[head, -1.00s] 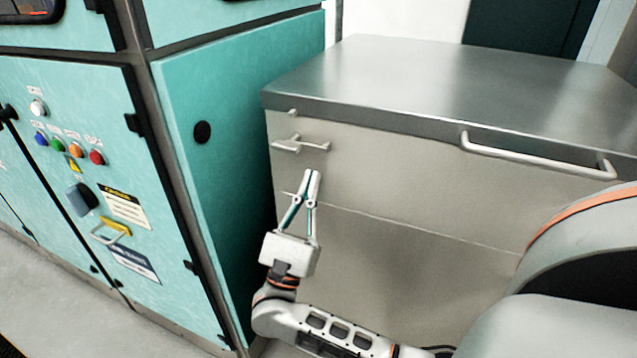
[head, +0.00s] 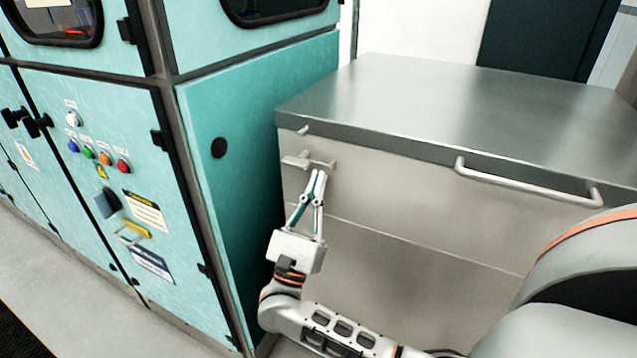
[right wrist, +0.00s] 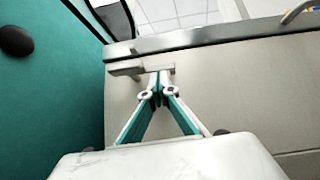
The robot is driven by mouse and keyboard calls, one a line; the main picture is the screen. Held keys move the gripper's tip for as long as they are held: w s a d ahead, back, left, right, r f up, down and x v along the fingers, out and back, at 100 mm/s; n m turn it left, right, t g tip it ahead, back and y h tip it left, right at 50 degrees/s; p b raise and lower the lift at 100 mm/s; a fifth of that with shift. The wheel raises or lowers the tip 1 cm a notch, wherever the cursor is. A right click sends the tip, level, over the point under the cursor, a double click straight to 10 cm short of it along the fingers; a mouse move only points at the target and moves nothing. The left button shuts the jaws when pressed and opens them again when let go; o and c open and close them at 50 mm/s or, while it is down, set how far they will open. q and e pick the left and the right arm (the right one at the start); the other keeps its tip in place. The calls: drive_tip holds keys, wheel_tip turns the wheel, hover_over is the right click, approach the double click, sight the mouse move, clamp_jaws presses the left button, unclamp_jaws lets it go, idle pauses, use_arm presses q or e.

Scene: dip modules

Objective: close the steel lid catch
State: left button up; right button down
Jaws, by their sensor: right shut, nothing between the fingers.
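The steel lid catch (head: 307,161) is a small pale lever on the upper left of the steel chest's front, below the lid (head: 450,105). The lid lies flat on the chest. My right gripper (head: 319,174) is shut and empty, its tips just below the catch's right end. In the right wrist view the catch (right wrist: 128,68) runs sideways beyond the fingertips (right wrist: 159,76); I cannot tell whether they touch it. My left gripper is not in view.
A teal cabinet (head: 225,190) stands close on the left, with a black round knob (head: 219,148) on its side and coloured buttons on its front. The floor (head: 60,290) at lower left is clear.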

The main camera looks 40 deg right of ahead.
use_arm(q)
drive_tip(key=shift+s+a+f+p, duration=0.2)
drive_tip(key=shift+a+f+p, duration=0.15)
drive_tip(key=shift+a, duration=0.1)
